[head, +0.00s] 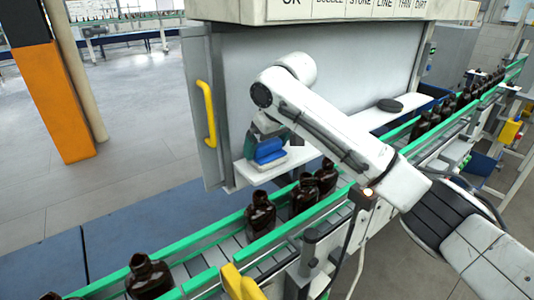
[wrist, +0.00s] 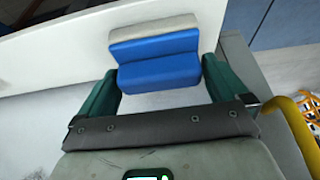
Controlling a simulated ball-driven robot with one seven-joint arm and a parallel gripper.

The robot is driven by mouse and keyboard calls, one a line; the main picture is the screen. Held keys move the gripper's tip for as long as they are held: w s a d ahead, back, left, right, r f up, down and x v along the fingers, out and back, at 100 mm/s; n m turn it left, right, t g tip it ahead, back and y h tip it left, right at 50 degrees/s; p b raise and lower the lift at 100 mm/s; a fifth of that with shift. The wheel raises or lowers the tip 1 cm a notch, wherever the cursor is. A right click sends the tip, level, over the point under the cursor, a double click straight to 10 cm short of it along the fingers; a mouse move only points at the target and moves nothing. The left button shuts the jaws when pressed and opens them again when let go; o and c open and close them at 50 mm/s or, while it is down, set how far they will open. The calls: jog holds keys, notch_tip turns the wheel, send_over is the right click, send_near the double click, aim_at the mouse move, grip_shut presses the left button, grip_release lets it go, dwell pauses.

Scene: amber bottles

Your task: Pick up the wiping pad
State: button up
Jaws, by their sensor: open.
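The wiping pad (wrist: 157,62) is a blue block with a pale strip along one edge. It lies on the white shelf (wrist: 45,55) in the wrist view. In the head view the pad (head: 268,151) shows at the left end of the shelf, partly covered by my gripper. My gripper (wrist: 160,85) is open, with one green finger on each side of the pad's near part. I see gaps between the fingers and the pad, and nothing is held.
A yellow handle (head: 207,115) stands left of the shelf on the cabinet door. A dark round object (head: 390,105) lies on the shelf's right part. Amber bottles (head: 260,213) stand on the green-railed conveyor (head: 205,283) in front. Open floor lies to the left.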

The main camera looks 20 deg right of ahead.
aim_at(267, 142)
jog(key=c, duration=0.7)
jog(key=shift+r, duration=0.1)
jog(key=shift+r, duration=0.45)
notch_tip(267, 142, up, 2)
jog(key=shift+r+b, duration=0.1)
jog(key=shift+b, duration=0.35)
jog(key=s+a+b, duration=0.1)
jog(key=s+a, duration=1)
jog(key=a, duration=0.3)
jog(key=shift+b, duration=0.35)
jog(key=shift+s+r, duration=0.1)
